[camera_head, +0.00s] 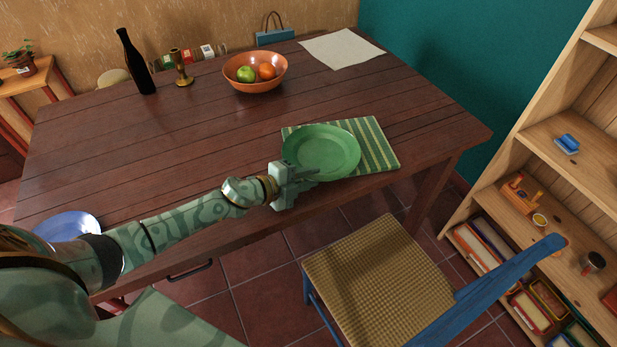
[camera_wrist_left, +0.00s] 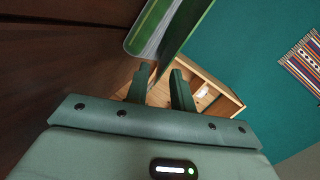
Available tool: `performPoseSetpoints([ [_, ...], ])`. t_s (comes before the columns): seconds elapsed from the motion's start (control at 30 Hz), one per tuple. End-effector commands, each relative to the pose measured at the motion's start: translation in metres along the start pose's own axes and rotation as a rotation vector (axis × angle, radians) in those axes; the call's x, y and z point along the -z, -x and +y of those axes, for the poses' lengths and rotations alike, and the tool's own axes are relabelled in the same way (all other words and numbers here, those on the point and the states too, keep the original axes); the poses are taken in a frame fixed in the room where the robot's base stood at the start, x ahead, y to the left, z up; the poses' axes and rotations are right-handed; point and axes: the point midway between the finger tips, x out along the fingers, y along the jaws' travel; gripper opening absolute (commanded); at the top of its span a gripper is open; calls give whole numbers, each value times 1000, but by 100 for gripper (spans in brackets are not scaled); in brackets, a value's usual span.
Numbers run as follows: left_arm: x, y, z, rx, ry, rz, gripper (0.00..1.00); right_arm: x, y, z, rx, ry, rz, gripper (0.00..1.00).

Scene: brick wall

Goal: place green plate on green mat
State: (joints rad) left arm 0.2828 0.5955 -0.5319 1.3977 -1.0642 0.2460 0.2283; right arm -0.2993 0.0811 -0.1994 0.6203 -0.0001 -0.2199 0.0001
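The green plate (camera_head: 325,148) is at the front of the table, over the left part of the green striped mat (camera_head: 377,143). The mat's right part is bare, and the plate's left edge reaches past the mat. I cannot tell whether the plate touches it. My left gripper (camera_head: 312,173) is at the plate's near left rim. In the left wrist view its two fingers (camera_wrist_left: 162,80) stand apart, with a thin green edge, likely the plate's rim (camera_wrist_left: 186,38), reaching between their tips. I see no firm grip. My right gripper is not in view.
The wooden table (camera_head: 190,130) holds a fruit bowl (camera_head: 255,76), dark bottle (camera_head: 136,65), candlestick (camera_head: 181,68), and paper sheet (camera_head: 341,48). A blue plate (camera_head: 68,226) lies at left, partly behind my arm. A blue chair (camera_head: 375,275) stands in front; shelves (camera_head: 560,140) at right.

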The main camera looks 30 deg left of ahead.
Motion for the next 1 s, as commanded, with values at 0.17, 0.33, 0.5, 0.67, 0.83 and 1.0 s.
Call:
performPoseSetpoints([
  [0.17, 0, 0, 2, -3, 1, 1, 25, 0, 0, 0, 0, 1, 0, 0],
  [0.33, 2, 13, -2, -4, 2, 0, 25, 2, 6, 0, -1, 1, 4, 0],
  [0.5, 2, 52, -2, -5, 2, 1, 25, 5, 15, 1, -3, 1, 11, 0],
  [0.67, 2, 89, -2, -5, 1, 0, 25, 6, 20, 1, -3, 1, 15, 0],
  [0.83, 1, 114, -2, -3, 2, 0, 25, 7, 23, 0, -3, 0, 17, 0],
  [1.0, 2, 121, -2, -2, 1, 2, 25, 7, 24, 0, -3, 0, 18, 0],
])
